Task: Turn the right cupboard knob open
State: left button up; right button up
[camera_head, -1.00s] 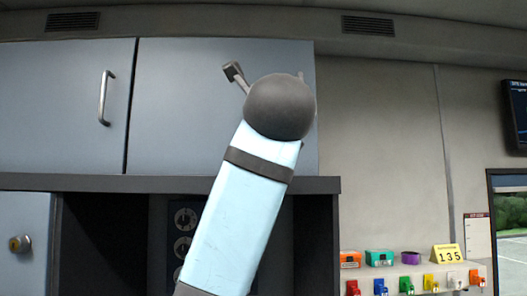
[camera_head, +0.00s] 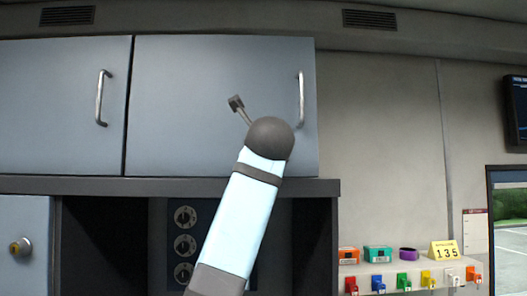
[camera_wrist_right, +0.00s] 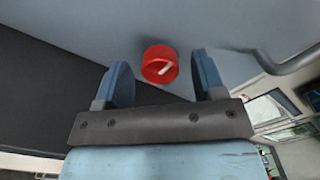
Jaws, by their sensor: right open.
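A red round knob (camera_wrist_right: 158,64) with a pale pointer mark shows in the right wrist view, on a blue-grey surface. The two blue fingers of my right gripper (camera_wrist_right: 163,72) stand apart on either side of it in the picture, with gaps to both. I cannot tell how far the fingertips are from it in depth. In the head view my right arm reaches up in front of the right cupboard door (camera_head: 180,100); its fingers and the red knob are not visible there. My left gripper is not in view.
Bar handles sit on the right door (camera_head: 301,98) and left door (camera_head: 102,98); a curved handle also shows in the wrist view (camera_wrist_right: 290,60). Below is a dark open recess with a panel of dials (camera_head: 185,245). A brass knob (camera_head: 20,246) is at far left. Small coloured boxes line a right-hand shelf (camera_head: 400,264).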

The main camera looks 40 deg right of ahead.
jog(key=shift+c, duration=0.4)
jog(key=c, duration=0.8)
jog(key=shift+c, duration=0.2)
